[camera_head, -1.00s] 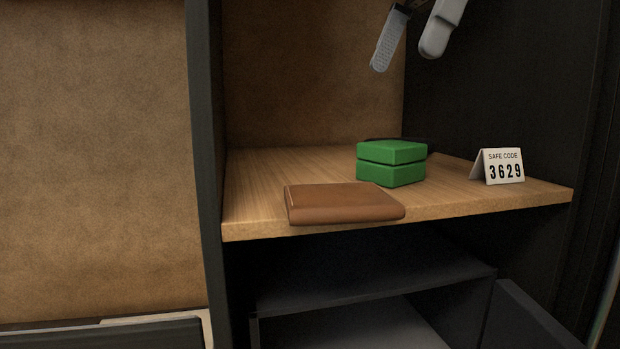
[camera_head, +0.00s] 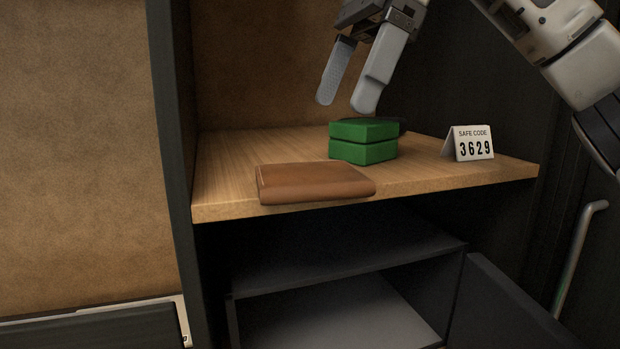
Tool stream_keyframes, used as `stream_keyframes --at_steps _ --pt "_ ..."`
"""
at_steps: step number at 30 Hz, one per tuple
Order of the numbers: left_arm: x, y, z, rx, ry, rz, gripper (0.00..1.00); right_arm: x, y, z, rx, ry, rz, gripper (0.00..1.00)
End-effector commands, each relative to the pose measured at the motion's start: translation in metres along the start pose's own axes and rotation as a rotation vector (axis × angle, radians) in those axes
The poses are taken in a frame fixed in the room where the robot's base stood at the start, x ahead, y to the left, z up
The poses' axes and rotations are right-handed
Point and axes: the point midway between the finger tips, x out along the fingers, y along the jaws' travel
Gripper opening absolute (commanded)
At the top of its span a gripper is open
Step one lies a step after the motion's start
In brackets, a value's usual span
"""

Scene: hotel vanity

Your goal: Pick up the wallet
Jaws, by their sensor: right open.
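The brown wallet (camera_head: 313,182) lies flat on the wooden shelf (camera_head: 222,172), at its front edge. Its near side reaches the edge of the board. My right gripper (camera_head: 344,106) is open and empty. Its two fingers point down, above and to the right of the wallet and just above the green box in the picture. The gripper is apart from the wallet. My left gripper is not in view.
A green box (camera_head: 363,142) stands just behind and right of the wallet, with a dark item partly hidden behind it. A safe code card (camera_head: 470,144) stands at the right. Dark side walls bound the shelf. An open compartment (camera_head: 340,310) lies below.

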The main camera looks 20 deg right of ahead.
Motion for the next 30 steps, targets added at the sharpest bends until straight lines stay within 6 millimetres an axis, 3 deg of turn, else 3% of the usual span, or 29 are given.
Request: stream_keyframes --at_steps 3,11,21,30 --pt "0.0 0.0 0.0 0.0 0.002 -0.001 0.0 0.018 0.0 0.0 -0.002 0.0 0.003 1.0" --pt "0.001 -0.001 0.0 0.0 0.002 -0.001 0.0 0.034 0.0 -0.001 0.0 -0.001 0.0 1.0" --pt "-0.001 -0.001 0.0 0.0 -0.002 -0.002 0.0 0.077 0.0 -0.003 0.0 0.0 -0.002 1.0" --pt "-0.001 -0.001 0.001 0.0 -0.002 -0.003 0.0 0.082 0.0 -0.003 0.001 -0.001 -0.002 0.97"
